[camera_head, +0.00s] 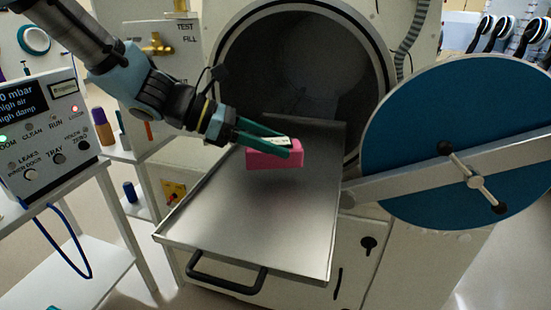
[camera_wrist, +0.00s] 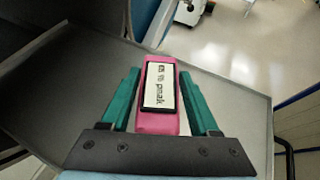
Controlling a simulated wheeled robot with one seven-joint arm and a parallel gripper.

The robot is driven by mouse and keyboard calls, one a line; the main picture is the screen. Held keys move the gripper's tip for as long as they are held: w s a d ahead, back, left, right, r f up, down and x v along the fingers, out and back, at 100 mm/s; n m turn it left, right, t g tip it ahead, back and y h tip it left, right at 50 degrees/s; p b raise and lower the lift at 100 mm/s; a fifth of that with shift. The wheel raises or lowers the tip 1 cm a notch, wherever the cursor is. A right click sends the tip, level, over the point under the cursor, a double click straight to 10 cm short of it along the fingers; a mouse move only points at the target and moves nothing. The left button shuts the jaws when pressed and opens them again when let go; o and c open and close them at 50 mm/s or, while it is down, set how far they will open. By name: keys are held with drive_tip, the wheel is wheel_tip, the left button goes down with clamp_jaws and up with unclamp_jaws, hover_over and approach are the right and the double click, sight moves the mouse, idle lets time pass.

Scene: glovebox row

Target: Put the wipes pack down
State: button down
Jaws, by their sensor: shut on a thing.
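The wipes pack (camera_head: 275,158) is a pink block with a white label on top. My gripper (camera_head: 270,143) is shut on it, with a green finger along each side. The pack is over the metal tray (camera_head: 240,230) that sticks out of the round port; a soft shadow lies below it on the tray, and it appears to be held a little above the surface. In the wrist view the pink pack (camera_wrist: 157,122) sits between the two green fingers, label facing the camera, with the grey tray (camera_wrist: 85,75) beneath.
The open round port (camera_head: 300,60) is behind the tray, and its blue door (camera_head: 430,120) hangs open at right. A control panel (camera_head: 45,130) with a blue cable stands at left. The tray has a black handle (camera_head: 228,285) in front, and its surface is otherwise bare.

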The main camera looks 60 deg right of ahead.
sight(271, 161)
wheel_tip(271, 161, down, 4)
drive_tip(key=shift+f+p, duration=0.15)
drive_tip(key=shift+p, duration=0.15)
drive_tip(key=shift+c, duration=0.6)
unclamp_jaws()
drive_tip(key=shift+w+a, duration=0.1)
drive_tip(key=shift+w, duration=0.05)
